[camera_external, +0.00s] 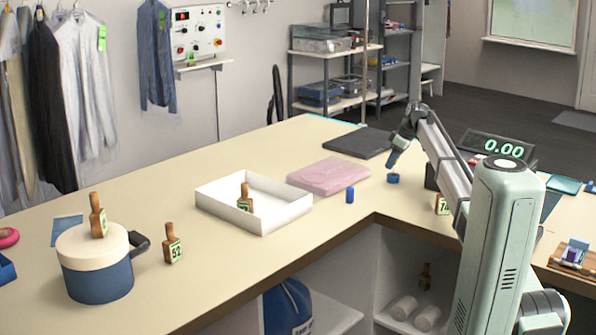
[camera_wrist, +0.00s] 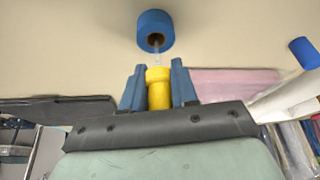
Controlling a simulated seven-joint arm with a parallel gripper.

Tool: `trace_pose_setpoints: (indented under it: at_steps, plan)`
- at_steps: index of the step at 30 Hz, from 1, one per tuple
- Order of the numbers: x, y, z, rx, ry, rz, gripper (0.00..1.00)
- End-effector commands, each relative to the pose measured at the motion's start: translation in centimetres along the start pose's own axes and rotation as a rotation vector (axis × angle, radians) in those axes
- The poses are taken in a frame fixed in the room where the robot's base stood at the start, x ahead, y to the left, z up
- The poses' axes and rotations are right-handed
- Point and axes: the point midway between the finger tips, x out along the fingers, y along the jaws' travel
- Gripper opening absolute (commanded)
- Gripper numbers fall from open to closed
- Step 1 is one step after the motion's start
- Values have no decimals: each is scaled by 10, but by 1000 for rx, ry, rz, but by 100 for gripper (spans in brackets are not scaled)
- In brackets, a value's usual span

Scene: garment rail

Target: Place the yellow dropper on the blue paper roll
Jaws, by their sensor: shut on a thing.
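In the wrist view, my gripper (camera_wrist: 158,70) is shut on the yellow dropper (camera_wrist: 158,92), between its two blue fingers. The dropper's clear tip points at the blue paper roll (camera_wrist: 154,22), and its end overlaps the roll's near rim. I cannot tell whether it touches. The roll has a brown core with a dark hole. In the external view, the blue paper roll (camera_external: 393,179) sits on the counter below my gripper (camera_external: 391,161). The dropper cannot be made out there.
A blue cylinder (camera_external: 350,195) stands nearby; it also shows in the wrist view (camera_wrist: 304,52). A pink folded cloth (camera_external: 328,175), a dark flat pad (camera_external: 359,141) and a white tray (camera_external: 254,222) lie left. A scale display (camera_external: 497,147) stands right. The counter's inner edge is close in front.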

Motion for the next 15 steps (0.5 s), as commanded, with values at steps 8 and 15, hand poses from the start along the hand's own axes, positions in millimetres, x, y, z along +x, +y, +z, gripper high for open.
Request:
trace_pose_setpoints:
  at_steps: [8,15]
  plan:
    - [2,0,1,0,0,0,41]
    - [2,0,1,0,0,0,56]
